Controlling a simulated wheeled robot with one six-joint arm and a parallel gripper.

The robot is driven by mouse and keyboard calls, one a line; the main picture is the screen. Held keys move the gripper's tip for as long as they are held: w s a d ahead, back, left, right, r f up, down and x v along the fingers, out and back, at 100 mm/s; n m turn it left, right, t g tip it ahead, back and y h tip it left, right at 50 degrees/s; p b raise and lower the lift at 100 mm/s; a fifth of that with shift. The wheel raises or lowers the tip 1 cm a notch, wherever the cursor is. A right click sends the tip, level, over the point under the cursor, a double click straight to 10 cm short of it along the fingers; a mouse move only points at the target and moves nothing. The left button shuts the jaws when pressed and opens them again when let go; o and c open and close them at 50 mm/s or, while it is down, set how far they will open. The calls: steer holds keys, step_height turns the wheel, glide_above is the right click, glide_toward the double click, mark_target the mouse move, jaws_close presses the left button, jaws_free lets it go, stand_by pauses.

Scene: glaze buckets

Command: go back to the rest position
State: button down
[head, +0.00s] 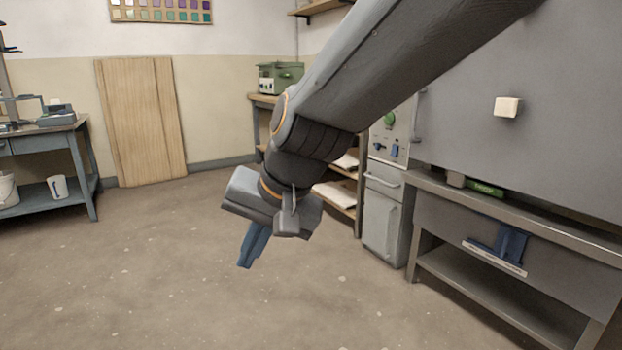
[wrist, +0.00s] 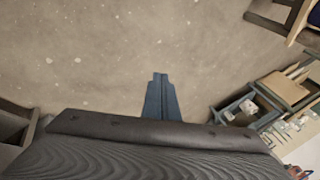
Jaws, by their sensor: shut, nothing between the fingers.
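My gripper (head: 252,247) hangs in mid-air over the bare floor near the middle of the head view, pointing down and a little left. Its blue fingers are together with nothing between them. In the wrist view the closed fingers (wrist: 160,84) stand out against the speckled floor. My arm reaches down from the upper right of the head view and hides part of the back corner of the room.
A grey metal bench (head: 510,219) stands at the right, below a large grey cabinet (head: 560,110). A control unit (head: 384,215) is beside it. A blue-grey table (head: 82,160) stands at the left. A wooden board (head: 140,120) leans on the back wall. The floor (head: 150,270) between is clear.

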steer(key=s+d+f+n+g+h, duration=0.25)
steer(key=s+d+f, duration=0.2)
steer(key=s, duration=0.35)
steer(key=s+d+f+n+g+h, duration=0.1)
steer(key=s+d+f+n, duration=0.3)
steer(key=s, duration=0.4)
steer(key=d+r+m+p, duration=0.3)
steer(key=d+r+p, duration=0.7)
steer(key=p, duration=0.7)
steer(key=d+r+m+h+p, duration=0.1)
steer(key=d+r+m+p, duration=0.2)
steer(key=d+r+p, duration=0.8)
step_height(320, 180, up, 6)
steer(key=p, duration=0.6)
steer(key=shift+w, duration=0.2)
steer(key=shift+s+a+f, duration=0.1)
steer(key=shift+f, duration=0.05)
